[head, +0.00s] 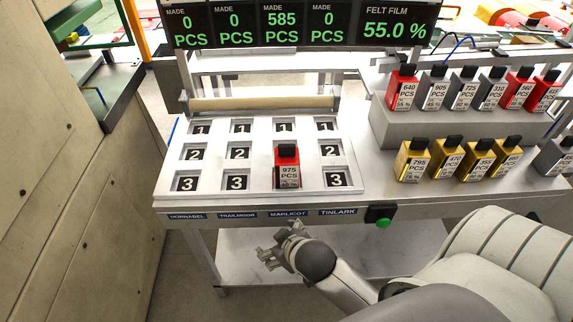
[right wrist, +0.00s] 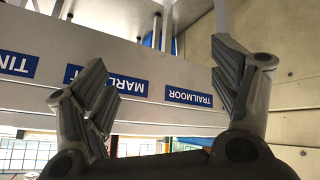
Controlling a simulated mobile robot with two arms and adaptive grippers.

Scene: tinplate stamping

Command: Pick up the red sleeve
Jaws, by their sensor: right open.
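A red sleeve (head: 288,168) with a black top and a white label reading 975 PCS stands in the Marlicot column of the white tray (head: 163,184). It seems to be in the row 3 slot and hides the number 2 behind it. More red sleeves stand on the grey step at the right: one marked 640 (head: 401,90), one marked 560 (head: 518,90) and one at the far end (head: 543,93). My right gripper (head: 270,252) is below the table's front edge, apart from all sleeves. In the right wrist view (right wrist: 165,92) it is open and empty. My left gripper is out of view.
Grey sleeves (head: 434,90) share the step; several gold sleeves (head: 414,161) stand in front of it. A green button (head: 381,215) is on the front edge (head: 240,216). Counter screens (head: 300,24) hang behind the tray. A wall panel (head: 60,170) stands at the left.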

